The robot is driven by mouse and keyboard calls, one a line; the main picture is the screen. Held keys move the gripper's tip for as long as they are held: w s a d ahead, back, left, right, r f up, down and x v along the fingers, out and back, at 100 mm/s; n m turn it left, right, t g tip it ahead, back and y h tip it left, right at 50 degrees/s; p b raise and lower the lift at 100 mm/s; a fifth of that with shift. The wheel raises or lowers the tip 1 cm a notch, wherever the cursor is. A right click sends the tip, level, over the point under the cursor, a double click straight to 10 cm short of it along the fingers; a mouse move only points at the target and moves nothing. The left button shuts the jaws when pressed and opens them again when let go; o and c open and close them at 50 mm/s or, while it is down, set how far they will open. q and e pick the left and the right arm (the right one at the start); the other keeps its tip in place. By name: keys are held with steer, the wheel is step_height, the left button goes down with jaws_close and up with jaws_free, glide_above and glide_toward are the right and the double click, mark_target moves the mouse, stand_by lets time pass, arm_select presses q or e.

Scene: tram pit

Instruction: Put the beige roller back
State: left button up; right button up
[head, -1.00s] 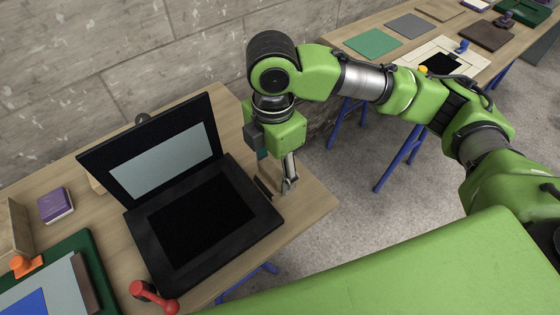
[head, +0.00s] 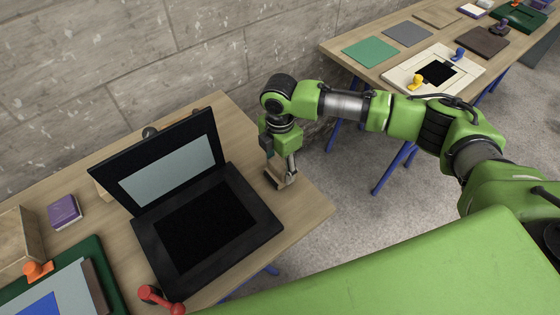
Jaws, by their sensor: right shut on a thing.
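My right gripper (head: 286,174) points down over the right end of the near wooden table. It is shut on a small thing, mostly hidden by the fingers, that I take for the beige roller. A small brown-beige wooden piece (head: 278,182) shows right at the fingertips, close to the tabletop. I cannot tell whether it is part of the roller or a stand, or whether it touches the table. No other beige roller is visible. My left gripper is not in view.
Left of the gripper stands a black case (head: 205,225) with its lid raised. A red roller (head: 160,297), an orange roller (head: 38,270) and a purple block (head: 64,211) are further left. The table's right corner (head: 310,212) is clear. A second table (head: 340,55) stands behind.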

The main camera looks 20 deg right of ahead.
mark_target(279, 164)
steer(key=shift+f, duration=0.15)
steer(key=shift+f, duration=0.2)
steer(key=o, duration=1.1)
steer(key=shift+o, duration=0.2)
steer(key=shift+f+b, duration=0.15)
steer(key=shift+b, duration=0.3)
step_height(279, 164, up, 6)
steer(key=b, duration=0.2)
steer(key=shift+w+f+b, duration=0.15)
steer(key=shift+b, duration=0.25)
step_height(279, 164, up, 8)
steer(key=shift+r, duration=0.25)
